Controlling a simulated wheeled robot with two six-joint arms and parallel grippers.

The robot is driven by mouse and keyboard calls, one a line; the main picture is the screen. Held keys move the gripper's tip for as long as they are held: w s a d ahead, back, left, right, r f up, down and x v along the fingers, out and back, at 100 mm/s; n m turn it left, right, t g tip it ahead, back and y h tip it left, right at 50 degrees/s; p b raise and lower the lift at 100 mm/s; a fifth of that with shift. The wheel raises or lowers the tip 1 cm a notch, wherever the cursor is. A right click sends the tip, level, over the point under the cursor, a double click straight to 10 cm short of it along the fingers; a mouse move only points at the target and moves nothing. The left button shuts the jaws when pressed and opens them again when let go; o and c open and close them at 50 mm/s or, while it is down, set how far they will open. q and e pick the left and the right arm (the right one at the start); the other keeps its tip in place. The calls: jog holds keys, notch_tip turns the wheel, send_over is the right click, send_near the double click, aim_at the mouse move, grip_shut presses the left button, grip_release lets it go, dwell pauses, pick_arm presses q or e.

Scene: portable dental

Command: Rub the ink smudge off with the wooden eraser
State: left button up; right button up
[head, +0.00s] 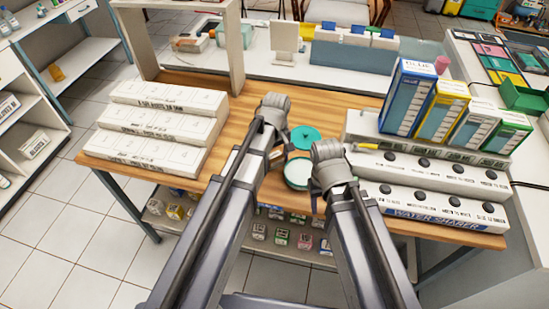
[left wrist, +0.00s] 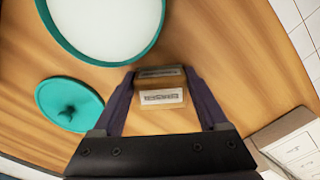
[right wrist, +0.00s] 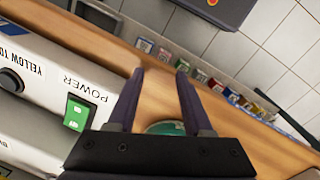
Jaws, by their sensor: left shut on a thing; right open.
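My left gripper (left wrist: 158,84) is shut on the wooden eraser (left wrist: 163,120), a light brown block with a pale printed label, held between its two fingers over the wooden table. I cannot make out an ink smudge in any view. A round teal dish with a pale inside (head: 297,172) lies between my arms; it also shows in the left wrist view (left wrist: 105,30). My right gripper (right wrist: 159,85) is open and empty over the table, beside the white power unit.
A teal lid (head: 305,137) with a dark central knob or mark lies behind the dish. White stepped boxes (head: 157,125) stand at left. A white unit with black knobs (head: 430,180) and upright coloured boxes (head: 408,97) fill the right. Bare wood (head: 345,108) shows toward the back.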

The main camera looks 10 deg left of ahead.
pick_arm(q)
jog(key=shift+a, duration=0.1)
jog(key=shift+w+a, duration=0.1)
jog(key=shift+a, duration=1.75)
jog(key=shift+a, duration=0.1)
jog(key=shift+w+a, duration=0.1)
jog(key=shift+a, duration=1.7)
pick_arm(e)
jog(key=shift+d+f, duration=0.1)
pick_arm(q)
jog(key=shift+a, duration=0.1)
jog(key=shift+w+a, duration=0.15)
jog(key=shift+a, duration=1.7)
pick_arm(e)
jog(key=shift+r, duration=0.2)
pick_arm(q)
notch_tip(320, 180, up, 6)
jog(key=p, duration=0.6)
jog(key=shift+d, duration=0.1)
pick_arm(e)
notch_tip(320, 180, up, 6)
jog(key=shift+f, duration=0.1)
